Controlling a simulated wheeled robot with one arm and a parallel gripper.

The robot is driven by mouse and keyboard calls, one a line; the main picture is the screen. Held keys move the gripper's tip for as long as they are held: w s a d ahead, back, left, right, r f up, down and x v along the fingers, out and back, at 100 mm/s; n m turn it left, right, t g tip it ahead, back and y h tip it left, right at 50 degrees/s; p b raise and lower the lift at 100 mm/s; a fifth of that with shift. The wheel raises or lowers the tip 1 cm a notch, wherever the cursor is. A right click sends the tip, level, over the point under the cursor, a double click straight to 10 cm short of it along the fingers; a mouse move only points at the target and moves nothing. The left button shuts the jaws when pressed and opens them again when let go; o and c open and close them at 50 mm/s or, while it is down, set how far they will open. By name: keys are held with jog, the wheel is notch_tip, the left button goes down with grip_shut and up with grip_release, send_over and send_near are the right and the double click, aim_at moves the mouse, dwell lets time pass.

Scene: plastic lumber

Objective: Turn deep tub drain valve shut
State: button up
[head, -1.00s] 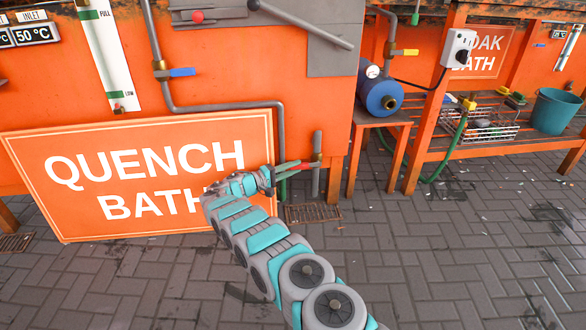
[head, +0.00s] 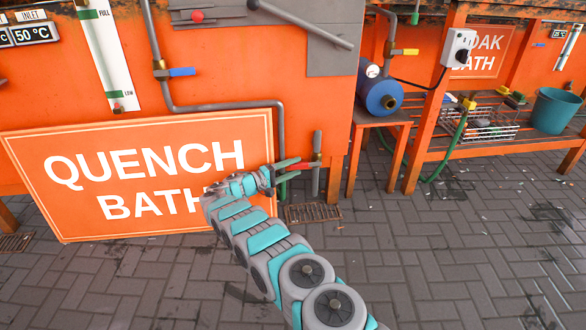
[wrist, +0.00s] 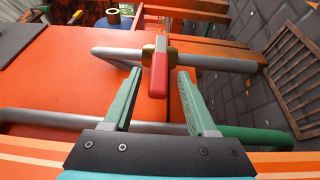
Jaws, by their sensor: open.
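In the wrist view a red lever handle (wrist: 159,76) sits on a brass valve body (wrist: 148,54) on a grey pipe (wrist: 215,62). The lever lies across the pipe in that picture. My gripper (wrist: 159,71) is open, its green fingers on either side of the lever's free end, with gaps on both sides. In the head view my gripper (head: 292,168) is beside the short upright drain pipe (head: 316,180) with its brass fitting (head: 316,158), by the quench bath's lower right.
The quench bath sign (head: 140,175) stands behind my arm. A grey bent pipe (head: 225,106) runs close to the gripper. A floor grate (head: 312,212) lies below. A blue tank (head: 380,96) on an orange stand is to the right. The paved floor in front is mostly clear.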

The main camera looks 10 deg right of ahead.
jog(key=v, duration=0.7)
jog(key=shift+s+a+p, duration=0.2)
jog(key=shift+a+p, duration=0.15)
jog(key=shift+p, duration=0.05)
